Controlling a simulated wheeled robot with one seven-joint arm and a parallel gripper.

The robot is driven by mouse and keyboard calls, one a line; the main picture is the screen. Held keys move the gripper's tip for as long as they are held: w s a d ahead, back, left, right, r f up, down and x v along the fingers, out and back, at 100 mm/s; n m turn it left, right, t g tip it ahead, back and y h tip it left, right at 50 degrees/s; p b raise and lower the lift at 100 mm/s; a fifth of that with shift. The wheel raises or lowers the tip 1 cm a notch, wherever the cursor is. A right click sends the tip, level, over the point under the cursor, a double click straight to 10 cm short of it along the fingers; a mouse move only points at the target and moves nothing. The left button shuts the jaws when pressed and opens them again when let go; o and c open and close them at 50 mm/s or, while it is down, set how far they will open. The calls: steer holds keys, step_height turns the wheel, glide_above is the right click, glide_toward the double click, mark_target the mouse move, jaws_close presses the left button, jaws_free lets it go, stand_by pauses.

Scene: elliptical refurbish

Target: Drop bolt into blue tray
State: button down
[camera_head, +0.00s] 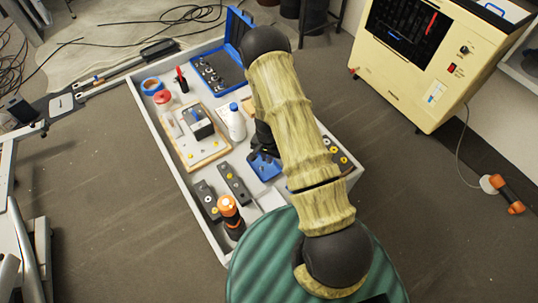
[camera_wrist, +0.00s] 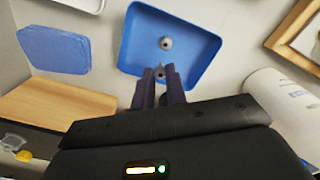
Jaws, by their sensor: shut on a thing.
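The blue tray (camera_wrist: 200,55) lies below my gripper in the wrist view. One small grey metal piece (camera_wrist: 166,43) rests on its floor. My gripper (camera_wrist: 160,76) is over the tray's near part, its dark fingers shut on a small grey bolt (camera_wrist: 160,71) at their tips. The fingers hide most of the bolt, and its height above the tray is hard to tell. In the head view the blue tray (camera_head: 264,166) shows partly behind my arm, and the fingertips and bolt cannot be made out.
A white bottle (camera_wrist: 280,105) stands right of my gripper, also seen in the head view (camera_head: 234,124). A wooden block (camera_wrist: 50,105) and blue pad (camera_wrist: 53,50) lie left. The light workbench (camera_head: 172,160) also holds an open blue case (camera_head: 222,72) and an orange-topped cylinder (camera_head: 230,212).

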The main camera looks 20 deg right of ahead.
steer(key=shift+s+f, duration=0.1)
steer(key=shift+f, duration=0.25)
steer(key=shift+d, duration=0.1)
steer(key=c, duration=1.3)
jaws_free()
steer(key=shift+c, duration=0.2)
step_height(320, 180, up, 18)
steer(key=b, duration=0.2)
steer(key=shift+f, duration=0.25)
